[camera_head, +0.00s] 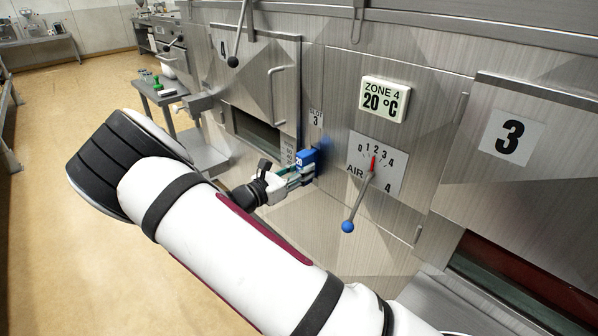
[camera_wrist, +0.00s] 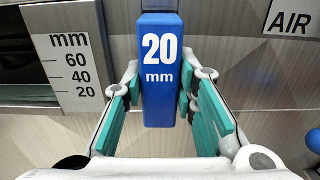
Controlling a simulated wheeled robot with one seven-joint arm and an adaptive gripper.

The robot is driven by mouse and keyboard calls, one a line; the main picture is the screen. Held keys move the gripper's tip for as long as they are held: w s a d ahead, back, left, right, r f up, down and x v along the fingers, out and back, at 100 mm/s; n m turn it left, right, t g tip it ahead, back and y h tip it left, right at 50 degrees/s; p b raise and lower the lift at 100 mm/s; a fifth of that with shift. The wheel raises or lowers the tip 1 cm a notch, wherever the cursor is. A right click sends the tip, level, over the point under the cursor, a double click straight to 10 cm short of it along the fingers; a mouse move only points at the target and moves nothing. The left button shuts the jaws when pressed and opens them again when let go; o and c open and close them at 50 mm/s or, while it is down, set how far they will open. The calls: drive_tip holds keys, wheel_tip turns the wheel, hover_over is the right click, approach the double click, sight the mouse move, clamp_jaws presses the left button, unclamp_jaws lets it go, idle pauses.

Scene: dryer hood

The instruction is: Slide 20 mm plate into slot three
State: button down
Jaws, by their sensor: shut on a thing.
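The blue 20 mm plate (camera_wrist: 161,100) stands upright between the teal finger pads of my gripper (camera_wrist: 161,98) in the wrist view. My gripper is shut on it. In the head view the blue plate (camera_head: 306,157) is close to the steel front, just below the label with a 3 (camera_head: 316,118), and my gripper (camera_head: 296,177) reaches it from the left. The slot opening itself is hidden, so I cannot tell how far the plate is in.
A mm scale (camera_wrist: 75,70) is left of the plate. The AIR dial (camera_head: 378,165) and its blue-knobbed lever (camera_head: 348,226) are to the right. A door with a handle (camera_head: 278,95) is at upper left. A small side table (camera_head: 165,95) stands farther left.

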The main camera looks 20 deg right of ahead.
drive_tip(key=shift+x, duration=0.95)
drive_tip(key=c, duration=1.2)
unclamp_jaws()
drive_tip(key=shift+a, duration=0.1)
drive_tip(key=v, duration=1.2)
